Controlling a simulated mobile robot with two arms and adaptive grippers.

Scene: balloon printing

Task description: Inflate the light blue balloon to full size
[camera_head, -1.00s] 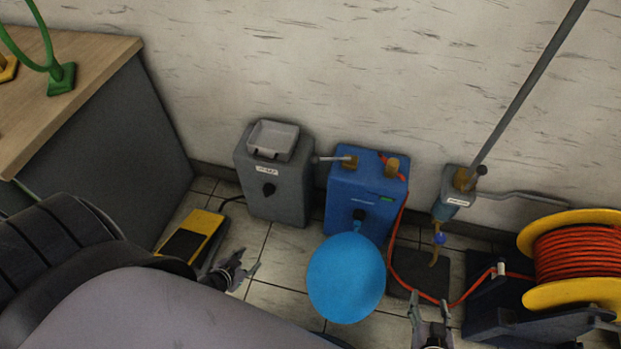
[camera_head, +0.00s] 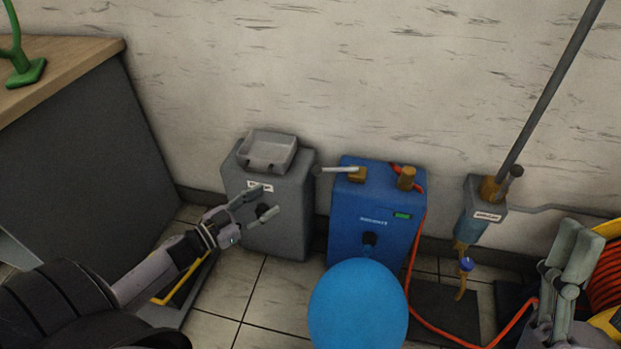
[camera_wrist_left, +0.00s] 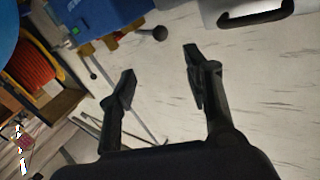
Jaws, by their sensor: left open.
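The light blue balloon (camera_head: 358,310) is round and hangs at the front nozzle (camera_head: 369,240) of the blue machine (camera_head: 375,212); the bottom of the frame cuts it. A metal lever (camera_head: 338,169) on that machine's top points left. My left gripper (camera_head: 262,208) is open and empty in front of the grey machine (camera_head: 290,225), left of the lever. In the left wrist view its fingers (camera_wrist_left: 158,75) are apart with nothing between them, and the lever's knob (camera_wrist_left: 93,75) lies apart from them. My right gripper (camera_head: 572,262) is at the right; its finger gap is unclear.
A grey pipe valve with a blue spout part (camera_head: 482,215) stands right of the blue machine. A red hose (camera_head: 416,285) runs along the floor towards a yellow reel (camera_head: 612,262). A wooden-topped counter (camera_head: 70,65) is at the left. The wall is close behind the machines.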

